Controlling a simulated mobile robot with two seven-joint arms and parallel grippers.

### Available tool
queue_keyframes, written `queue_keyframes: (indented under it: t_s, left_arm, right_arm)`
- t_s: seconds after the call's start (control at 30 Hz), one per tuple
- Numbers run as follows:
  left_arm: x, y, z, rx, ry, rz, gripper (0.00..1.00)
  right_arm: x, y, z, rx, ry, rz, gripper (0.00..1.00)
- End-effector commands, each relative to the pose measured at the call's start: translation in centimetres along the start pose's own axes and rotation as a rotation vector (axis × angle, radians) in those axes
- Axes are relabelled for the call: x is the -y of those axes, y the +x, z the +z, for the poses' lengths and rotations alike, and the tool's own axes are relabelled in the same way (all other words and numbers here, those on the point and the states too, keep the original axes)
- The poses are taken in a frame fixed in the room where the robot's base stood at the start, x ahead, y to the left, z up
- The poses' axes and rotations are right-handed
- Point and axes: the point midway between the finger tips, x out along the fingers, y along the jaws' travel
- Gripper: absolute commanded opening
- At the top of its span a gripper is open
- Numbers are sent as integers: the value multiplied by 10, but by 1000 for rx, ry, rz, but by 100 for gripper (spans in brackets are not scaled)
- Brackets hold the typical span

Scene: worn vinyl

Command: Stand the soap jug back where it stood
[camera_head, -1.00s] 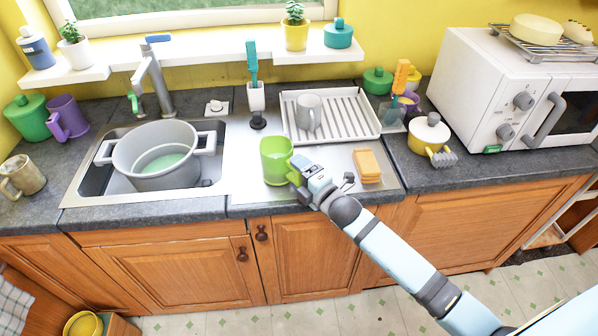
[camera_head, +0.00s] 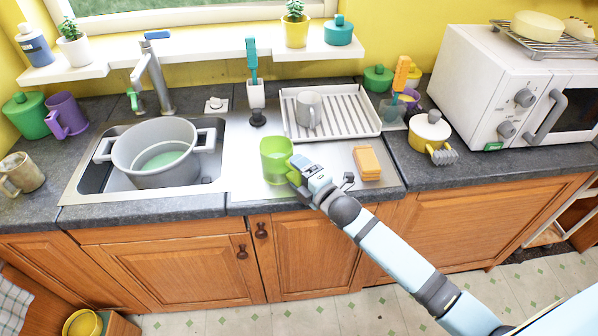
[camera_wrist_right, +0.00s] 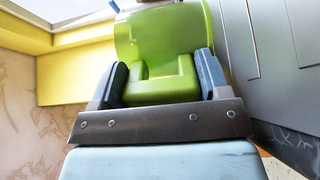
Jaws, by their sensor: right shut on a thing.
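The soap jug, a lime-green jug with a block-shaped handle (camera_head: 276,158), is upright at the steel drainboard just right of the sink. I cannot tell whether its base touches the steel. My right gripper (camera_head: 298,172) reaches it from the front right and is shut on its handle. In the right wrist view the green jug (camera_wrist_right: 160,35) fills the top middle, with its handle between the two blue-grey fingers of the gripper (camera_wrist_right: 162,85). My left gripper is in no view.
A grey pot (camera_head: 135,160) with green liquid stands in the sink at left. An orange sponge (camera_head: 367,164) lies right of my gripper. A white rack (camera_head: 350,118) with a grey mug (camera_head: 308,111) is behind. A brush holder (camera_head: 256,97) stands behind the jug.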

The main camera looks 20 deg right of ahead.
Motion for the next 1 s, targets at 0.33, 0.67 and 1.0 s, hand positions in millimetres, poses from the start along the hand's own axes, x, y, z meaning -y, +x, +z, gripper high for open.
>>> queue_keyframes:
  t_s: [0.33,0.67,1.0]
  left_arm:
    - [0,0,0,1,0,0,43]
    - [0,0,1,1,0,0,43]
    - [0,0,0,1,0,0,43]
  right_arm:
    - [1,0,0,0,0,-2,100]
    - [4,-1,0,0,0,-7,100]
    - [5,-4,-1,0,1,-10,100]
